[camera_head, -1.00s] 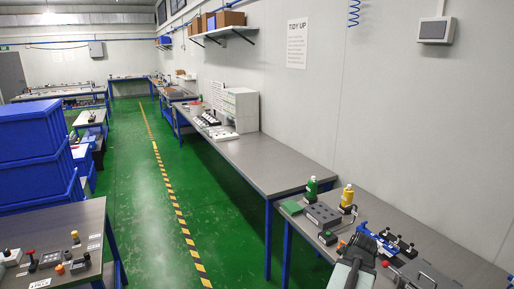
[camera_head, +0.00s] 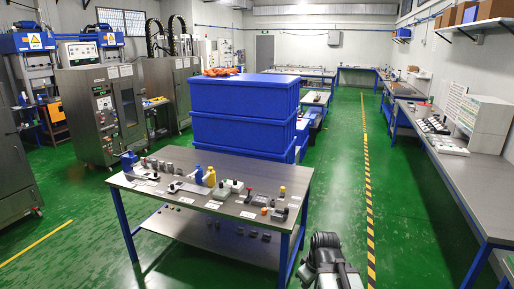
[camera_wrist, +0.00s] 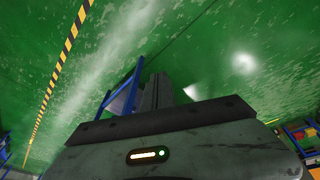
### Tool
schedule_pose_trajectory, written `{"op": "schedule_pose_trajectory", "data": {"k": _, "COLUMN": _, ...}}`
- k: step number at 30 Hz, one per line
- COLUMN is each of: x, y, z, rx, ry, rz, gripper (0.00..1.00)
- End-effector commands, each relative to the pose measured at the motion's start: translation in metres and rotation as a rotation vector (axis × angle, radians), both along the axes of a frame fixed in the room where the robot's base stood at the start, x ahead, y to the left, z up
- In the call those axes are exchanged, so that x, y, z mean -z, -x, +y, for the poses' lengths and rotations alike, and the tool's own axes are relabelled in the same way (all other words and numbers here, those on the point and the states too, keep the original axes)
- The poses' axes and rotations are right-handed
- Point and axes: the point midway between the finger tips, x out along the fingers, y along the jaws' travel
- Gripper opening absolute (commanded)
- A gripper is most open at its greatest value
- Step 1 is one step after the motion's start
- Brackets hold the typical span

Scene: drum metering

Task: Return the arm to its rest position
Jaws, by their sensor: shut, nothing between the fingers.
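My arm (camera_head: 329,262) shows at the bottom of the head view, folded low over the green floor, to the right of the near workbench. My gripper (camera_wrist: 158,88) shows in the wrist view as two dark grey fingers close together beyond its grey housing. It is shut and empty, with green floor beyond it. In the head view I cannot make out the fingertips.
A grey workbench (camera_head: 152,195) with small parts and bottles stands at left. Blue crates (camera_head: 242,97) are stacked behind it. A long bench (camera_head: 465,185) runs along the right wall. Open green floor with a striped yellow-black line (camera_head: 368,190) lies between them.

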Motion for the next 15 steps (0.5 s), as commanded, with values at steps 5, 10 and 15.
{"op": "schedule_pose_trajectory", "data": {"k": 5, "x": 0.008, "y": 0.029, "z": 0.036, "rx": 0.224, "ry": 0.003, "rz": 0.145, "gripper": 0.0}}
{"op": "schedule_pose_trajectory", "data": {"k": 10, "x": 0.009, "y": 0.05, "z": 0.026, "rx": 0.491, "ry": 0.013, "rz": 0.234, "gripper": 0.0}}
{"op": "schedule_pose_trajectory", "data": {"k": 15, "x": 0.009, "y": 0.055, "z": 0.024, "rx": 0.613, "ry": 0.005, "rz": 0.255, "gripper": 0.0}}
